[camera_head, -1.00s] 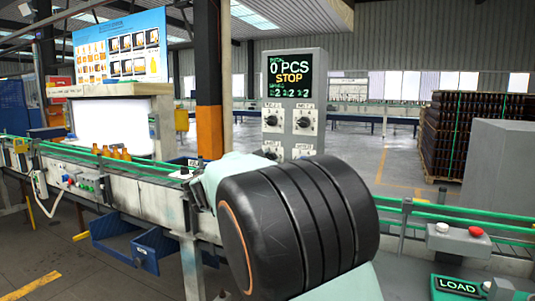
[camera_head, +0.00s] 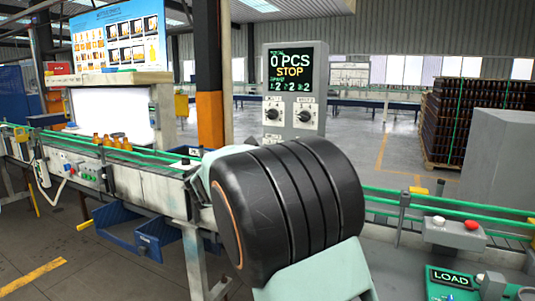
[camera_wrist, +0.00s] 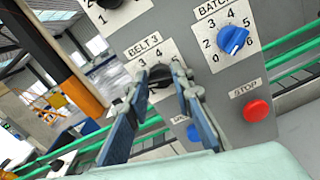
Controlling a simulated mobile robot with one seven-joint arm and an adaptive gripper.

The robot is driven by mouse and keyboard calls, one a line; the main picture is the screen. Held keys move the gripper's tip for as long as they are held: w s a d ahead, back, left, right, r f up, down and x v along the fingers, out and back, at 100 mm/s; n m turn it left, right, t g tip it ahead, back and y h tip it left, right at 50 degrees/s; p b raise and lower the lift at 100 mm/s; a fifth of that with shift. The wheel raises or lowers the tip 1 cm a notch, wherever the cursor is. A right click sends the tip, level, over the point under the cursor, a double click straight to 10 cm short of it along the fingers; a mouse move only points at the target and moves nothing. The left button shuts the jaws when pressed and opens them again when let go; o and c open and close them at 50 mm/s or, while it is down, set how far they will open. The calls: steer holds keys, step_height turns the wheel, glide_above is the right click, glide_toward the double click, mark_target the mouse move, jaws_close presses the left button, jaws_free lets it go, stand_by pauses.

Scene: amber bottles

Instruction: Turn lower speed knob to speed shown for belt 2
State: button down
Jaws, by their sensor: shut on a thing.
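The grey control panel (camera_head: 294,135) stands upright behind my arm in the head view. Its screen (camera_head: 291,71) reads 0 PCS and STOP, with a small row of digits that look like 2s. Two black knobs show below it, a left one (camera_head: 272,112) and a right one (camera_head: 304,114); my arm hides the panel's lower part. In the wrist view my gripper (camera_wrist: 161,74) has its blue fingers on both sides of a black knob (camera_wrist: 160,72), shut on it. The label above it reads BELT 3, with numbers such as 3 and 4 around it. The knob's pointer is hidden.
In the wrist view a blue BATCH knob (camera_wrist: 232,40) and a red STOP button (camera_wrist: 257,110) sit to the right. A blue control (camera_wrist: 193,132) is partly hidden by the right finger. A conveyor with green rails (camera_head: 405,200) runs beside my arm.

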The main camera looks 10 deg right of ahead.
steer(key=c, duration=1.7)
jaws_free()
steer(key=v, duration=1.2)
steer(key=shift+d, duration=0.1)
